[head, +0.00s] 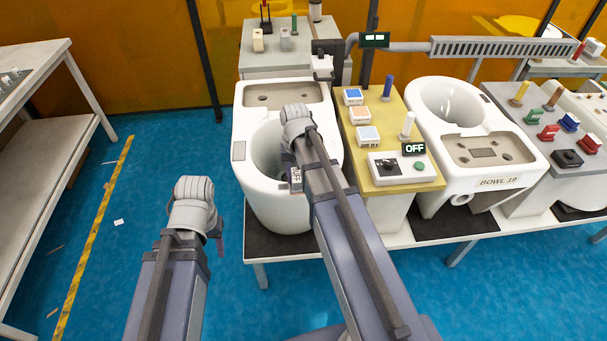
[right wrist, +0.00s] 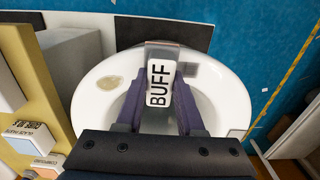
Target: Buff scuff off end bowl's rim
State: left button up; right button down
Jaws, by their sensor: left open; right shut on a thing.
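The end bowl (head: 270,215) is a white toilet bowl at the left end of the bench. The right wrist view looks down on its white rim (right wrist: 90,100). A tan scuff (right wrist: 108,83) lies on the rim, left of the held block. My right gripper (head: 294,180) is shut on a block labelled BUFF (right wrist: 158,84) and holds it at the bowl's front rim. I cannot tell whether the block touches the rim. My left gripper (head: 219,247) is open over the floor, left of the bowl; its fingers are mostly hidden by its wrist.
A yellow stand (head: 395,110) with coloured pads and a display reading OFF (head: 415,149) is close right of the end bowl. A second bowl (head: 450,105), marked BOWL 19, stands beyond it. A grey shelf (head: 60,130) is at far left. The blue floor between is mostly clear.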

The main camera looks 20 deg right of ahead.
jog(key=shift+w+a, duration=0.1)
jog(key=shift+a, duration=0.15)
jog(key=shift+w+a, duration=0.25)
jog(key=shift+a, duration=0.45)
jog(key=shift+w+a, duration=0.2)
jog(key=shift+a, duration=0.5)
jog(key=shift+w+a+f, duration=0.1)
jog(key=shift+w+a, duration=0.1)
jog(key=shift+a, duration=0.55)
jog(key=shift+w+a, duration=0.15)
jog(key=shift+a, duration=0.6)
jog(key=shift+w+a+r+p, duration=0.1)
jog(key=shift+w+r+p, duration=0.05)
jog(key=shift+r+p, duration=0.55)
notch_tip(320, 180, up, 5)
jog(key=p, duration=0.4)
jog(key=shift+f, duration=0.2)
